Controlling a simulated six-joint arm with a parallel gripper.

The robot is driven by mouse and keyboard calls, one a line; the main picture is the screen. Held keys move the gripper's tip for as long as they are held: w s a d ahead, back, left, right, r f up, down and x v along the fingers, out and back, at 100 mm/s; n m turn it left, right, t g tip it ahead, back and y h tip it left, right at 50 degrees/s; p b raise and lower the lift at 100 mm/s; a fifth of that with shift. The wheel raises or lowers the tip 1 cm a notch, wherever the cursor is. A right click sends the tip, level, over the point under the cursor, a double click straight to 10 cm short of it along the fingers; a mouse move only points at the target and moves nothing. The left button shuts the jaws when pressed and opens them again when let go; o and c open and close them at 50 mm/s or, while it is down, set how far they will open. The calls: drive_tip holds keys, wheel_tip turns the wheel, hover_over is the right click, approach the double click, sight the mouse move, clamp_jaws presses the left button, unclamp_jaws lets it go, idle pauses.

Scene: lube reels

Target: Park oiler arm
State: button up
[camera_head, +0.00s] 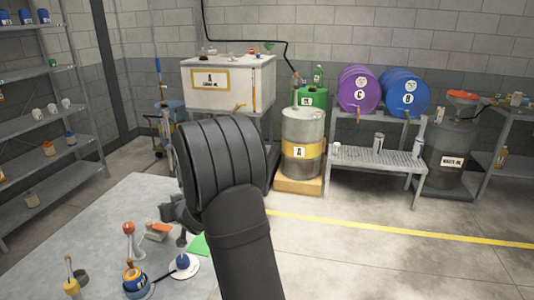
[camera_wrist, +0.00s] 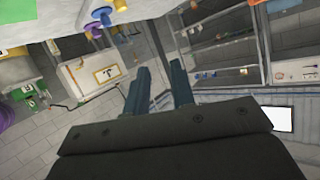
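My arm rises from the bottom middle of the head view, and its dark rounded housing hides much of what lies behind it. My gripper (camera_head: 174,212) shows only in part at the left of that housing, above the far part of the grey table (camera_head: 95,208). In the wrist view my gripper (camera_wrist: 160,72) has its two dark fingers apart, with nothing visible between them. The wrist view is tilted, with the room turned over. The gripper appears clear of the things on the table.
Oilers and small items, including an orange-topped oiler (camera_head: 133,278) and a white dish (camera_head: 186,267), stand on the near table. Shelves (camera_head: 40,75) line the left. A white tank (camera_head: 228,82), a yellow-banded drum (camera_head: 301,142) and a purple drum (camera_head: 358,89) stand behind. The right floor is clear.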

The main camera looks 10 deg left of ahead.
clamp_jaws()
drive_tip(key=s+d+f+m+g+y, duration=0.5)
drive_tip(key=s+d+m, duration=0.4)
drive_tip(key=s, duration=0.3)
drive_tip(key=s+a+f, duration=0.1)
drive_tip(key=a+f, duration=0.1)
drive_tip(key=a, duration=1)
drive_tip(key=shift+s+a+m, duration=0.2)
drive_tip(key=shift+a+m, duration=0.1)
drive_tip(key=shift+a, duration=0.05)
